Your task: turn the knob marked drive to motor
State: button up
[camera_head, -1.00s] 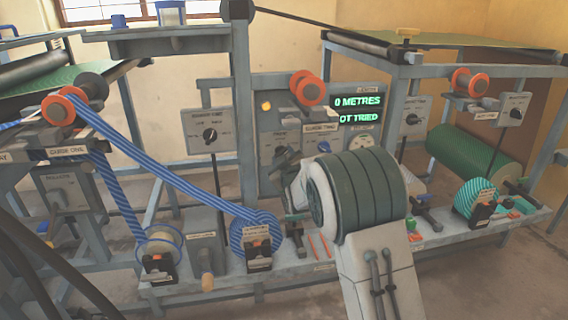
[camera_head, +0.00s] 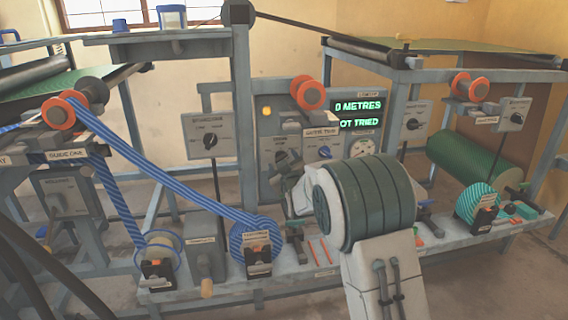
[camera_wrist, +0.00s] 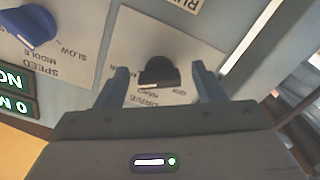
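The drive knob (camera_wrist: 160,73) is black and sits on a pale plate (camera_wrist: 125,40) in the wrist view. Its lettering is upside down there; "drive", "hand" and "off" can be partly read. My gripper (camera_wrist: 161,78) is open, with one finger on each side of the knob. A gap shows on both sides, and I see no contact. Where the knob points is hard to tell. In the head view my gripper (camera_head: 289,178) is in front of the grey control panel (camera_head: 270,125), and my arm hides part of that area.
A blue speed knob (camera_wrist: 27,26) and a green-lit display (camera_wrist: 14,92) are close by in the wrist view. The display (camera_head: 358,115) reads "0 METRES" in the head view. A blue-striped roll (camera_head: 250,236) and an orange-ended roller (camera_head: 308,93) are near the panel.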

jog(key=p+v, duration=0.2)
jog(key=v, duration=1.1)
jog(key=shift+s+p, duration=0.3)
jog(key=shift+s, duration=0.1)
jog(key=shift+d, duration=0.1)
jog(key=s+d+r+m+g+h+p, duration=0.25)
jog(key=s+d+r+p, duration=0.25)
jog(key=r+p, duration=0.35)
jog(key=s+d+r+m+g+h+p, duration=0.1)
jog(key=s+d+r+m+g+p, duration=0.1)
jog(key=s+d+r+g+p, duration=0.45)
jog(key=s+d+r+m+g+p, duration=0.2)
jog(key=s+d+r+p, duration=0.1)
jog(key=s+r+p, duration=0.5)
jog(key=s+d+r+m+g+h+p, duration=0.1)
jog(key=s+d+r+m+g+p, duration=0.1)
jog(key=s+r+p, duration=0.6)
jog(key=s+d+g+p, duration=0.1)
jog(key=s+p, duration=0.1)
jog(key=s, duration=0.2)
jog(key=shift+s+m+g+p, duration=0.2)
jog(key=shift+m+g+p, duration=0.1)
jog(key=shift+m, duration=0.05)
